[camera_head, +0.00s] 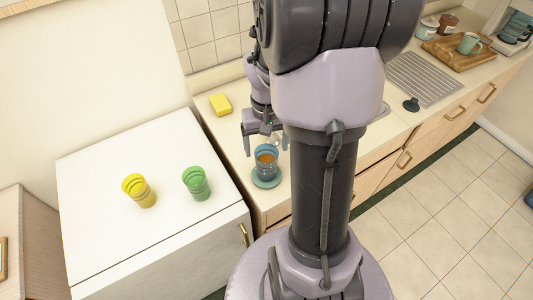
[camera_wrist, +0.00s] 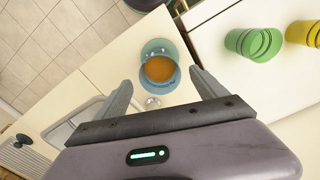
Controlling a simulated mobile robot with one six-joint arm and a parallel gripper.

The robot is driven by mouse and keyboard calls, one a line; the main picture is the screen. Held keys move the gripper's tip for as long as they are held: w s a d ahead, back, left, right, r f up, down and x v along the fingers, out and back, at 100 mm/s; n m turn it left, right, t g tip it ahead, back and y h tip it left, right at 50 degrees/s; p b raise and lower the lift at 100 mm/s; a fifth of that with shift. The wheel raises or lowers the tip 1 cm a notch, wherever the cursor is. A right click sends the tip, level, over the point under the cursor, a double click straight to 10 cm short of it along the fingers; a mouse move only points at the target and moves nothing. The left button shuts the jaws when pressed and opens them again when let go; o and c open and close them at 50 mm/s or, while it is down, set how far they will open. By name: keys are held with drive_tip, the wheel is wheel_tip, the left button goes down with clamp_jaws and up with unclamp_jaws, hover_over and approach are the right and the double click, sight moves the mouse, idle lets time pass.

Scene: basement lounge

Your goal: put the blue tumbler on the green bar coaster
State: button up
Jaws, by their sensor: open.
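The blue tumbler (camera_head: 266,157), with something orange-brown inside, stands upright on a round teal-green coaster (camera_head: 266,181) near the counter's front left corner. The wrist view shows the tumbler (camera_wrist: 160,84) from above, with the coaster's rim (camera_wrist: 153,43) beyond it. My gripper (camera_head: 265,150) is open and empty, its fingers apart at the far side of the tumbler, around its upper part in the picture. In the wrist view the tumbler lies ahead of the gripper (camera_wrist: 159,75), between the fingertip directions. I cannot tell whether a finger touches it.
A yellow tumbler (camera_head: 139,191) and a green tumbler (camera_head: 196,183) stand on the white cabinet top (camera_head: 100,165) to the left. A yellow sponge (camera_head: 220,104) lies farther back on the counter. A wooden tray (camera_head: 445,55) with a mug is at the far right.

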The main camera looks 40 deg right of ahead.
drive_tip(key=w+a+r+t, duration=0.1)
drive_tip(key=a+r+t, duration=0.1)
drive_tip(key=a+r, duration=0.7)
drive_tip(key=s+a+r+n+t+y, duration=0.1)
drive_tip(key=s+a+r, duration=0.2)
drive_tip(key=a, duration=0.2)
drive_tip(key=s+a+r+t, duration=0.2)
drive_tip(key=a+r, duration=0.1)
drive_tip(key=a, duration=0.2)
drive_tip(key=s+a+r+n+t+y, duration=0.1)
drive_tip(key=s+a+r, duration=0.2)
drive_tip(key=a, duration=0.2)
wheel_tip(320, 180, down, 11)
drive_tip(key=b, duration=1)
drive_tip(key=shift+r, duration=0.2)
